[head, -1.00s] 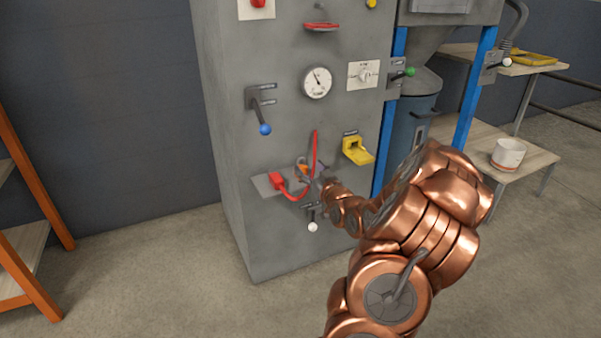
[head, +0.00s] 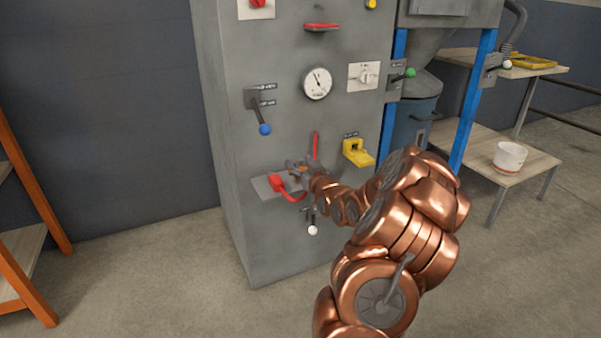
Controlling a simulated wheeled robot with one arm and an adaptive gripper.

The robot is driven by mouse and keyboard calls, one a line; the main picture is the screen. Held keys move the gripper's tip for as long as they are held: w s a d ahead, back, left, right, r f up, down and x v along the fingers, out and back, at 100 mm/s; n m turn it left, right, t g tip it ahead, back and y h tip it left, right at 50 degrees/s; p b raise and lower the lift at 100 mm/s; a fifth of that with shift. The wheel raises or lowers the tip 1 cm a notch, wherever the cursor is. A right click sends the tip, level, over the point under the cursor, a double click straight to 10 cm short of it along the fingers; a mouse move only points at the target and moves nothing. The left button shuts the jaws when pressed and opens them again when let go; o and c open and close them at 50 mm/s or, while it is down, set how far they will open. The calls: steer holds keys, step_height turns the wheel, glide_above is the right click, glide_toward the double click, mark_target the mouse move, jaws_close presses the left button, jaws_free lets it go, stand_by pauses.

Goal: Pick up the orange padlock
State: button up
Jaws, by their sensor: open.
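The orange padlock (head: 300,171) shows only as a small orange patch between and behind the fingers of my gripper (head: 296,167), in the head view. It is at the small grey shelf (head: 262,188) on the front of the grey cabinet. My gripper is open and right at the padlock, its fingers reaching over the shelf. Whether the fingers touch the padlock is too small to tell. Most of the padlock is hidden by my gripper and wrist.
A red plug-like piece (head: 277,182) with a red cable sits on the shelf beside my gripper. A blue-knobbed lever (head: 264,129) is above left, a yellow bracket (head: 357,152) to the right and a white-knobbed lever (head: 312,230) below.

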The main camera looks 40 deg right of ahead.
jaws_close()
stand_by(0.4)
